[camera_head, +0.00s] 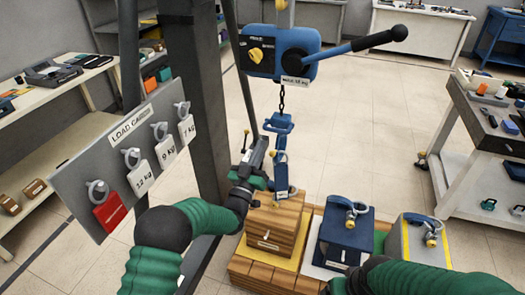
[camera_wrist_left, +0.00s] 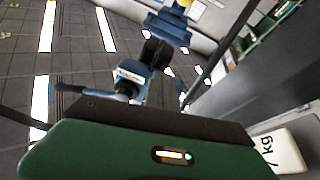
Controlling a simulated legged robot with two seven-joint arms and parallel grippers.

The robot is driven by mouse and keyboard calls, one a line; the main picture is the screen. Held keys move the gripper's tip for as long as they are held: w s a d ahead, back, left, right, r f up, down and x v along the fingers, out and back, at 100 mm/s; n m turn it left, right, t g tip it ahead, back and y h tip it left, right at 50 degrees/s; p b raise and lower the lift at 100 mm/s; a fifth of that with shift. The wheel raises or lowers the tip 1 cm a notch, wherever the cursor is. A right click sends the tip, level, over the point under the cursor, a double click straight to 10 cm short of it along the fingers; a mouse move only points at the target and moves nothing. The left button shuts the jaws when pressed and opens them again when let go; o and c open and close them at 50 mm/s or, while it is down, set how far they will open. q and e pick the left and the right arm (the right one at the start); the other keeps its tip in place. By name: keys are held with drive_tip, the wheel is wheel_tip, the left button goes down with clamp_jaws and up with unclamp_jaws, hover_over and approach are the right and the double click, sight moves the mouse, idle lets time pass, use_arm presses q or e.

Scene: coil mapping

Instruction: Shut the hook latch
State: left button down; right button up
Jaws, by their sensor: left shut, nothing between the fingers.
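In the head view, the blue hook (camera_head: 281,150) hangs on a chain below the blue lever hoist (camera_head: 280,53). Its lower end is just above the wooden block (camera_head: 272,225); I cannot make out whether the latch is open or shut. My left gripper (camera_head: 262,168) is shut and empty, close to the left side of the hook; contact is unclear. In the left wrist view my green and black gripper (camera_wrist_left: 150,145) fills the bottom, with blue metal parts (camera_wrist_left: 128,80) beyond it. My right arm shows at the bottom right of the head view, its fingers not clearly visible.
A blue block (camera_head: 345,235) and a grey and yellow block (camera_head: 425,243) with shackles stand right of the wooden block. The load card board (camera_head: 120,165) and a dark post (camera_head: 193,100) are at left. A workbench (camera_head: 480,150) stands at right; open floor lies between.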

use_arm(q)
drive_tip(key=shift+s+a+f, duration=1.2)
drive_tip(key=shift+s+f, duration=0.45)
drive_tip(key=shift+f, duration=3.1)
drive_tip(key=s+a+r+g+y+p, duration=0.4)
drive_tip(key=s+a+g+y+p, duration=0.2)
drive_tip(key=s+a+g, duration=0.35)
drive_tip(key=s+a+n+g+y+p, duration=0.1)
drive_tip(key=s+a+g, duration=0.2)
drive_tip(key=s, duration=1)
drive_tip(key=s+a+n+g+y+p, duration=0.1)
drive_tip(key=s+g, duration=0.5)
drive_tip(key=s, duration=0.7)
drive_tip(key=shift+a+r+p, duration=0.25)
drive_tip(key=shift+a+p, duration=0.45)
drive_tip(key=shift+a, duration=0.55)
use_arm(e)
drive_tip(key=w+v, duration=0.2)
drive_tip(key=v, duration=0.7)
drive_tip(key=shift+w+r, duration=0.15)
drive_tip(key=shift+r, duration=0.05)
